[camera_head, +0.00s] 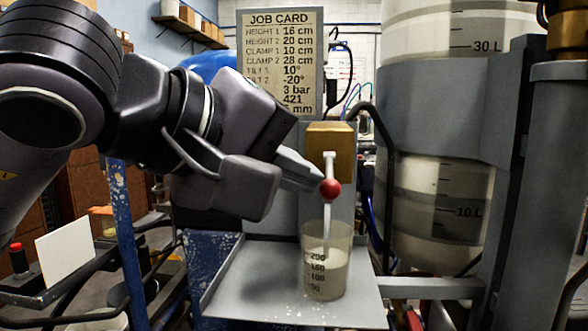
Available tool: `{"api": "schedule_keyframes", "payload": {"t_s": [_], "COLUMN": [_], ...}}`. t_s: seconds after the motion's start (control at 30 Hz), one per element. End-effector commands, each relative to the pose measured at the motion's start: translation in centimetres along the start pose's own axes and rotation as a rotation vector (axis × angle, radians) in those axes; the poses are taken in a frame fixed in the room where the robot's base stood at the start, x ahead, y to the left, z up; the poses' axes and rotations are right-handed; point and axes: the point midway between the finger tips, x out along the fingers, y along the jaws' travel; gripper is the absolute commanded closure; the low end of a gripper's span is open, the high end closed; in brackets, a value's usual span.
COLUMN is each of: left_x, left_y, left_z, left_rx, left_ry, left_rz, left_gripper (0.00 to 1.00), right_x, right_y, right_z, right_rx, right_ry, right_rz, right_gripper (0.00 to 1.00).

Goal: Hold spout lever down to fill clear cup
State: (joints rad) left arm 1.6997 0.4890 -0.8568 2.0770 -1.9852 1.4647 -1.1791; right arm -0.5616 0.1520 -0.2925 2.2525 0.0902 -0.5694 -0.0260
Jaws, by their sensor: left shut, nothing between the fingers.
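The clear cup (341,236) stands upright on a grey tray under the brass-coloured spout block (331,137). Pale liquid (335,275) fills it to about its 200 mark, with clear wall above. A pale stream (326,222) runs down into the cup from behind the lever's knob. The spout lever is a white rod with a red ball knob (330,188), and it hangs down. My left gripper (316,182) is shut and empty, its fingertips at the left side of the knob. I cannot tell whether they touch it. My right gripper is out of view.
The grey tray (255,285) has white spatters beside the cup. A job card (280,55) stands behind the spout. A large marked tank (440,200) and a grey post (550,170) stand close on the right. A blue post (127,235) stands at left.

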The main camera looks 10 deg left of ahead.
Motion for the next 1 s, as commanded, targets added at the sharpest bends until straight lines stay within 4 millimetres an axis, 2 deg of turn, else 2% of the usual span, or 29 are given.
{"api": "schedule_keyframes", "payload": {"t_s": [0.37,0.7,1.0], "left_x": [0.1,-0.5,-0.6], "left_y": [0.0,1.2,1.2], "left_z": [0.0,-0.6,-0.6], "left_rx": [-0.001,-0.001,0.000], "left_ry": [-0.001,0.000,-0.001], "left_rz": [-0.003,-0.002,-0.002], "left_gripper": [1.00,1.00,1.00], "right_x": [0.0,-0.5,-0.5], "right_y": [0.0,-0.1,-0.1], "right_z": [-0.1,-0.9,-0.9], "right_rx": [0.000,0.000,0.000], "right_ry": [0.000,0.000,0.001], "right_rz": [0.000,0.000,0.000], "right_gripper": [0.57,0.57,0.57]}}
